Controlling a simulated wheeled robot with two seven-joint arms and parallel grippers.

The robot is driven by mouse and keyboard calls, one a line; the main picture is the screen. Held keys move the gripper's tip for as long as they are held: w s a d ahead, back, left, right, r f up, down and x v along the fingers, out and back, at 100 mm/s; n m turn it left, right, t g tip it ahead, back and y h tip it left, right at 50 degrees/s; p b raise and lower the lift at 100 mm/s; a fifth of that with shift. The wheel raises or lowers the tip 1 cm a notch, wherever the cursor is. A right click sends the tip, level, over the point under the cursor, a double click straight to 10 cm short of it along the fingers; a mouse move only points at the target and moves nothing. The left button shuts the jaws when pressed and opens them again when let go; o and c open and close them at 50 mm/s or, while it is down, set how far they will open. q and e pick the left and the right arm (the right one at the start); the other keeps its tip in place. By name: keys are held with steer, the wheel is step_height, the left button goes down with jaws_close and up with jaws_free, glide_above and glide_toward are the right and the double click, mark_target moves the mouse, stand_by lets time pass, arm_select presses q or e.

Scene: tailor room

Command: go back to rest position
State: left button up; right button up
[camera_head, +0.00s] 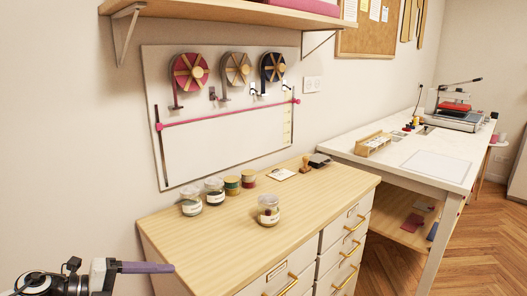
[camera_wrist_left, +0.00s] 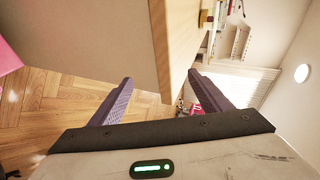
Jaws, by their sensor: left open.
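My left gripper (camera_head: 148,267) shows at the lower left corner of the head view, in front of and left of the wooden cabinet (camera_head: 230,230). It is level and points to the right, apart from the cabinet. In the left wrist view my left gripper (camera_wrist_left: 161,92) has its two purple fingers spread wide with nothing between them. My right gripper is in neither view.
Several jars, one of them a glass jar (camera_head: 269,210), stand on the cabinet top. A wall board (camera_head: 225,135) with ribbon reels hangs above. A white table (camera_head: 430,160) with a press (camera_head: 455,110) stands right. Wooden floor (camera_head: 480,250) is clear at lower right.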

arm_select(q)
steer(key=s+a+f+n+y, duration=0.4)
steer(key=s+f+n, duration=0.25)
steer(key=s, duration=0.25)
steer(key=s+a+f+n+y, duration=0.35)
steer(key=s+f+n, duration=0.25)
steer(key=s+f, duration=0.25)
steer(key=s+a+f+n+y, duration=0.35)
steer(key=s+f+n, duration=0.25)
steer(key=s, duration=0.4)
steer(key=d+f+n+t+h, duration=0.1)
steer(key=d+n, duration=0.6)
steer(key=d, duration=1.3)
steer(key=shift+s+f+t+h, duration=0.3)
steer(key=shift+s+f+h, duration=0.1)
steer(key=shift+f+h, duration=0.15)
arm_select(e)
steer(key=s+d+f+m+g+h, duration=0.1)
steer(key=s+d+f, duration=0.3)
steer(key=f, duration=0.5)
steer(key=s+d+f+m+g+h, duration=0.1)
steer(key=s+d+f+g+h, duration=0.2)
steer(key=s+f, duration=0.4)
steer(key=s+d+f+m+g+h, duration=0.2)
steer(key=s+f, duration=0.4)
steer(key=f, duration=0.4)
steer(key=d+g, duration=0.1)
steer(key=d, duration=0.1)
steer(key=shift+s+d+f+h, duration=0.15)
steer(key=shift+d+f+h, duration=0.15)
